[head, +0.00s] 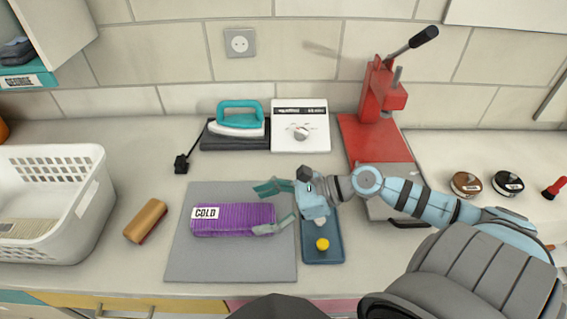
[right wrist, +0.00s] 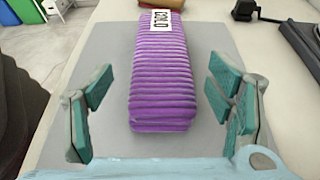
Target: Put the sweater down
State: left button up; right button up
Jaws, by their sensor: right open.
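The sweater is a folded purple ribbed bundle (head: 240,220) with a white "COLD" label, lying on a grey mat (head: 225,265) on the counter. In the right wrist view the sweater (right wrist: 160,80) lies lengthwise between the fingers, with a gap on both sides. My right gripper (head: 268,208) is open at the right end of the sweater, its teal fingers apart and not touching it. It also shows in the right wrist view (right wrist: 158,110). My left gripper is not in view.
A white basket (head: 75,165) stands at the left, with a brown roller (head: 146,220) beside it. An iron (head: 240,118), a white dial box (head: 300,140) and a red press (head: 378,110) stand behind. A blue tray (head: 322,252) is right of the mat.

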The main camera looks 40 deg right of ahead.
jog(key=p+v, duration=0.4)
jog(key=v, duration=0.1)
jog(key=shift+w+a+r, duration=0.15)
jog(key=shift+r, duration=0.2)
jog(key=shift+s+d+r+p, duration=0.1)
jog(key=shift+s+d+p, duration=0.15)
jog(key=shift+p, duration=0.15)
jog(key=shift+o, duration=0.4)
jog(key=shift+d+r, duration=0.1)
jog(key=shift+d, duration=0.05)
jog(key=w+a+r+n+y+p, duration=0.1)
jog(key=w+a+r+n+p, duration=0.2)
jog(key=r, duration=0.4)
jog(key=w+a+r+n+y+p, duration=0.2)
jog(key=a+r+p, duration=0.1)
jog(key=a+r, duration=0.25)
jog(key=w+a+r+n+y+p, duration=0.1)
jog(key=w+a+r+n+p, duration=0.2)
jog(key=r, duration=0.4)
jog(key=m+g+h, duration=0.6)
jog(key=m+h, duration=0.2)
jog(key=h, duration=0.3)
send_near(234, 213)
jog(key=x, duration=1)
jog(key=shift+a+f, duration=0.1)
jog(key=shift+f, duration=0.15)
jog(key=shift+w+f+t, duration=0.1)
jog(key=shift+f+t, duration=0.2)
jog(key=shift+f, duration=0.05)
jog(key=c, duration=1.6)
